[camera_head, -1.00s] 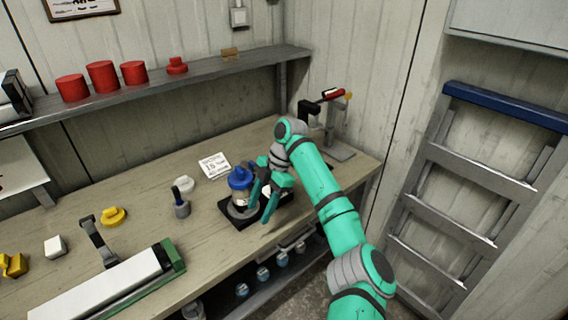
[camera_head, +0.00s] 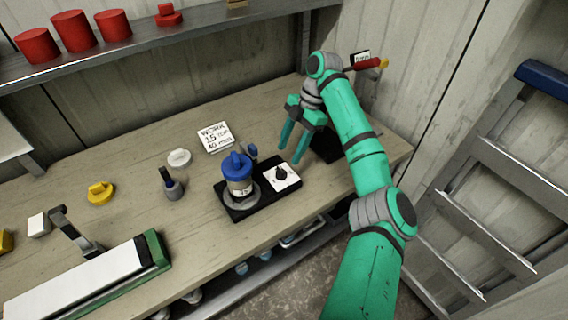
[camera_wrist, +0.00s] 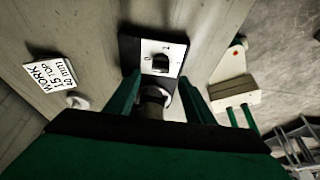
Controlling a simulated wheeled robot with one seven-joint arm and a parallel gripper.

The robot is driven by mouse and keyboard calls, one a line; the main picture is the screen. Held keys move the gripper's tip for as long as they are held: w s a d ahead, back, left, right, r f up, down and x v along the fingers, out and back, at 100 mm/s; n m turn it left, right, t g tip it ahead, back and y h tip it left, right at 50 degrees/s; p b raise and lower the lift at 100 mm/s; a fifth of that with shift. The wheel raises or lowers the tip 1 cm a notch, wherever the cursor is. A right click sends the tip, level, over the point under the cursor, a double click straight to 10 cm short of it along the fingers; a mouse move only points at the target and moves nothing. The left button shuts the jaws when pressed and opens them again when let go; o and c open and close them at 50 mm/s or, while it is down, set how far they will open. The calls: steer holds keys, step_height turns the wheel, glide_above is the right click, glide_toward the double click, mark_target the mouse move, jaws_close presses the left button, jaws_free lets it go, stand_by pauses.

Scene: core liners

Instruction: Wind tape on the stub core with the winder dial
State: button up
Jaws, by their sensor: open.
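The winder (camera_head: 236,213) is a black base on the bench. Its left part bears the stub core (camera_head: 240,188), a pale cylinder with a blue cap, upright on a grey disc. Its right part has a white plate with the black winder dial (camera_head: 281,175). In the wrist view, the dial (camera_wrist: 160,64) shows beyond the fingertips, its knob standing on the white plate. My gripper (camera_head: 289,155) is open and empty, above the bench just behind and right of the dial, apart from it. In the wrist view, my gripper (camera_wrist: 160,92) has its fingers spread.
A white card (camera_head: 215,137) reading WORK, 15 TOP, 40 mm lies behind the winder. A dark-handled tool (camera_head: 171,187) and a white knobbed piece (camera_head: 179,157) stand left. A long white block (camera_head: 85,280) lies front left. Red cylinders (camera_head: 74,31) line the shelf above.

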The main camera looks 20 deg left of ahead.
mark_target(282, 168)
steer(key=x, duration=0.6)
steer(key=shift+d+f, duration=0.2)
steer(key=shift+s+a+f, duration=0.3)
steer(key=shift+a+f, duration=0.05)
steer(key=shift+a, duration=0.05)
steer(key=shift+d, duration=0.1)
steer(key=c, duration=1)
